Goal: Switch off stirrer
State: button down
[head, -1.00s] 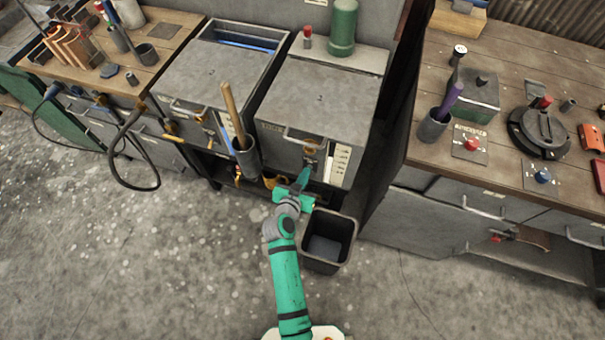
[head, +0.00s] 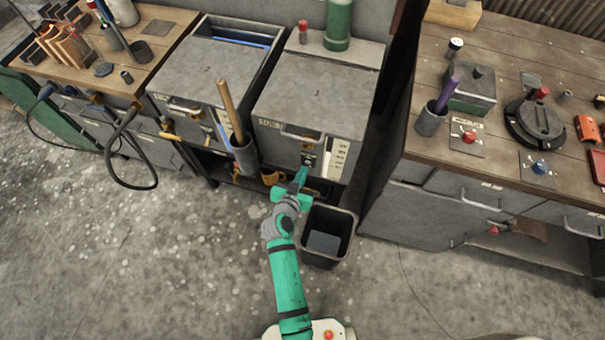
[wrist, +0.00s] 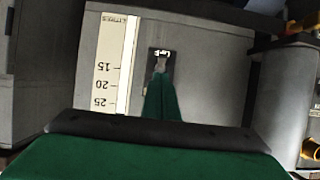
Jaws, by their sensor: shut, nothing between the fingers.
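The right grey tank (head: 275,140) has a small dark switch plate (head: 308,160) on its front, beside a white litre scale (head: 339,158). The switch plate also shows in the wrist view (wrist: 160,56), with a small grey lever or tip at its lower part and lettering I cannot read clearly. My green gripper (head: 304,170) points at this plate, its fingers together and empty. In the wrist view my fingertips (wrist: 161,74) lie right at the plate's lower edge; I cannot tell whether they touch it. No label that names the stirrer is readable.
A black bin (head: 327,237) stands on the floor beside my arm. A grey holder with a wooden handle (head: 233,118) hangs left of the tank. A workbench (head: 515,80) with red and blue knobs stands at the right. The floor on the left is clear.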

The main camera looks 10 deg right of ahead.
jog(key=shift+r, duration=0.4)
jog(key=s+a+r, duration=0.1)
jog(key=s+a, duration=0.3)
jog(key=s, duration=0.6)
jog(key=shift+s+a+r, duration=0.25)
jog(key=shift+s+r, duration=0.05)
jog(key=shift+r, duration=0.05)
dwell(0.4)
